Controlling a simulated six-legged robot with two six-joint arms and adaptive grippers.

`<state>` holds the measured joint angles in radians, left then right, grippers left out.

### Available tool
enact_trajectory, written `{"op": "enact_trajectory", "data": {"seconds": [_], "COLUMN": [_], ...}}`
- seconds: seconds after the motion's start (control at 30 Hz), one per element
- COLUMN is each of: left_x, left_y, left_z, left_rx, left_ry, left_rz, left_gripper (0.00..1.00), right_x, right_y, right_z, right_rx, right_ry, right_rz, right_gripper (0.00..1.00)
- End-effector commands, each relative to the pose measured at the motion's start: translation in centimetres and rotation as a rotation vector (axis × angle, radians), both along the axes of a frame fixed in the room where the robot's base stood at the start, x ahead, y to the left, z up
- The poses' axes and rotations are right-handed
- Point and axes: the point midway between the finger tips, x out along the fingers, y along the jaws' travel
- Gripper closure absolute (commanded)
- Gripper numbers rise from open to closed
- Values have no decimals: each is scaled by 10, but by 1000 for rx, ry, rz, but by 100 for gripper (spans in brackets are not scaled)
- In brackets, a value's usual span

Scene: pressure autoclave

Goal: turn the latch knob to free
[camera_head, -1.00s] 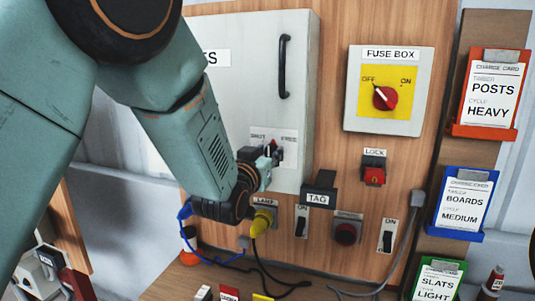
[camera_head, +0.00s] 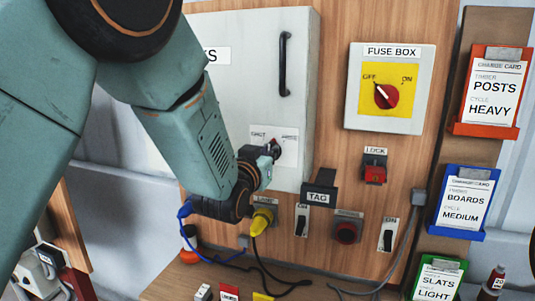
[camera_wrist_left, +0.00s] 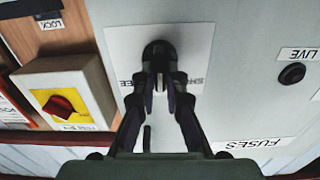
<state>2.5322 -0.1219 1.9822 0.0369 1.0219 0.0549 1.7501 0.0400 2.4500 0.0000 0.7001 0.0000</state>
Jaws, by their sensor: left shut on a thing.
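The latch knob (camera_head: 276,147) is a small dark knob on a white label plate (camera_head: 289,155) marked SHUT and FREE, on the grey cabinet door (camera_head: 250,95). My left gripper (camera_head: 266,163) reaches it from the lower left and is shut on it. In the left wrist view the knob (camera_wrist_left: 158,54) shows as a dark rounded piece between the fingertips of my left gripper (camera_wrist_left: 160,88). The fingers partly cover the lettering, and the knob's exact pointing is hard to tell. My right gripper is not in view.
A fuse box (camera_head: 389,88) with a red rotary switch is right of the door. A red lock switch (camera_head: 375,174), a black TAG piece (camera_head: 319,193) and a yellow lamp plug (camera_head: 262,221) sit below. The door's black handle (camera_head: 284,65) stands out above the knob.

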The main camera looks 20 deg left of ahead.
Motion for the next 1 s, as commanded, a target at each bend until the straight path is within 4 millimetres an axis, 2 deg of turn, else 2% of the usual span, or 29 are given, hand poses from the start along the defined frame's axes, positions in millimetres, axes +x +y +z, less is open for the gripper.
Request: {"op": "enact_trajectory", "data": {"seconds": [0.17, 0.7, 1.0], "left_x": [0, 0, 0], "left_y": [0, -5, -6], "left_z": [-1, -2, -3], "left_rx": [90, 537, 703], "left_ry": [-5, -23, -28], "left_rz": [3, 3, 2], "left_gripper": [100, 100, 100], "right_x": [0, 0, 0], "right_y": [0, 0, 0], "right_z": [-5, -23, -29], "right_rx": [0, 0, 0], "right_ry": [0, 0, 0], "right_rz": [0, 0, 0], "right_gripper": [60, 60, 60]}}
